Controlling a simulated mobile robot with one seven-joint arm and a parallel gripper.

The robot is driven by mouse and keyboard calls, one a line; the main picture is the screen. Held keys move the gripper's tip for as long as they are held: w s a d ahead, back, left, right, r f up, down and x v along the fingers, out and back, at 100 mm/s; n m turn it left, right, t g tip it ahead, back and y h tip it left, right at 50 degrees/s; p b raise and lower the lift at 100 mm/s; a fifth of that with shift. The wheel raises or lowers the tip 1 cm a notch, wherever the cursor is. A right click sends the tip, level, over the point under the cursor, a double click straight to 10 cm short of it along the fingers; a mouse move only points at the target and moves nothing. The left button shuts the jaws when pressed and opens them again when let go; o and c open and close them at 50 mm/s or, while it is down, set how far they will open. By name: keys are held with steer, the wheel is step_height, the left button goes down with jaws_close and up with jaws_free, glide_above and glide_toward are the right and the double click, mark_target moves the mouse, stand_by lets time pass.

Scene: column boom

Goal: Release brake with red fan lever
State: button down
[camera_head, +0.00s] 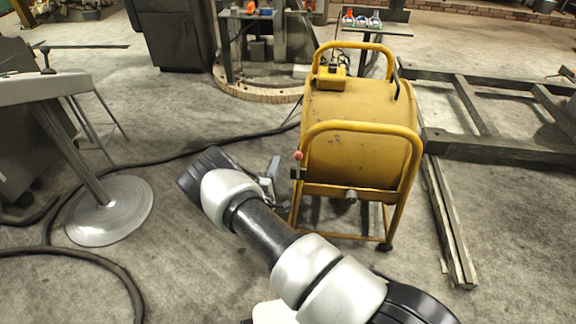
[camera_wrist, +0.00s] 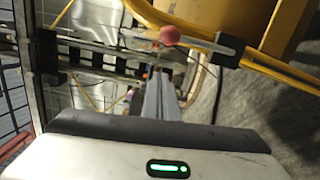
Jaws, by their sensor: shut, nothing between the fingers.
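A lever with a red ball knob (camera_head: 299,156) is mounted on the near left side of the yellow drum-shaped fan (camera_head: 350,150). In the wrist view the red knob (camera_wrist: 169,35) is at top centre, beyond my fingertips. A pale lever bar (camera_wrist: 208,45) runs to its right towards a dark mount by the yellow frame. My gripper (camera_head: 275,167) is just left of the knob, seen partly behind my wrist. In the wrist view my gripper (camera_wrist: 160,76) is shut and empty, its two grey fingers together. It looks apart from the knob, though the exact gap is hard to tell.
The fan's yellow tube frame (camera_head: 412,175) surrounds the drum. A round-based table (camera_head: 110,208) stands at left. A black cable (camera_head: 190,155) crosses the floor to the fan. Dark beams (camera_head: 500,150) lie at right.

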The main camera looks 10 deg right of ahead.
steer(key=v, duration=0.8)
steer(key=shift+s+a+p, duration=0.2)
steer(key=shift+s+p, duration=0.1)
steer(key=shift+p, duration=0.15)
steer(key=shift+w+r, duration=0.1)
steer(key=shift+r, duration=0.1)
